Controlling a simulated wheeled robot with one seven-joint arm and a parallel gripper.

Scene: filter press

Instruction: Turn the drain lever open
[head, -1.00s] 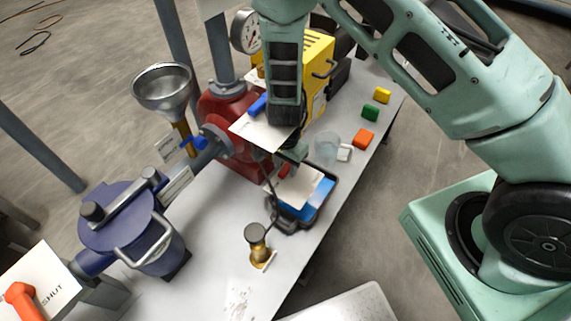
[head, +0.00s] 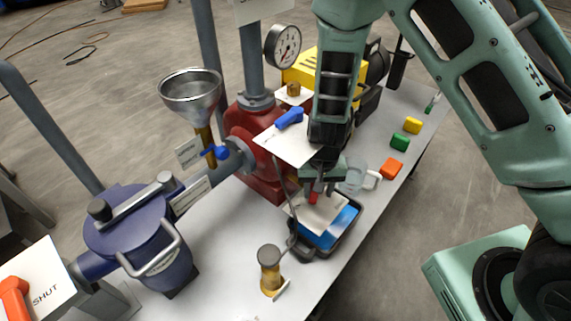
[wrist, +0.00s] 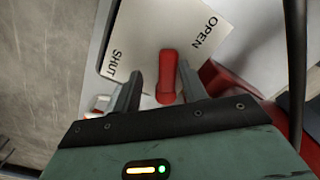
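A red lever (wrist: 166,75) sits on a white plate (wrist: 150,30) marked OPEN and SHUT in the wrist view. It points roughly midway between the two words. My gripper (wrist: 161,72) is open with one finger on each side of the lever, and a gap shows on both sides. In the head view, my gripper (head: 319,187) hangs over the white plate (head: 325,208), with a small part of the red lever (head: 313,197) showing below it. Whether this is the drain lever I cannot read.
A blue lever (head: 289,118) on another white plate stands close behind my gripper. A dark-rimmed blue tray (head: 345,222) lies below. A brass piece (head: 269,268), a clear cup (head: 353,176) and coloured blocks are on the bench. An orange lever (head: 13,292) is far left.

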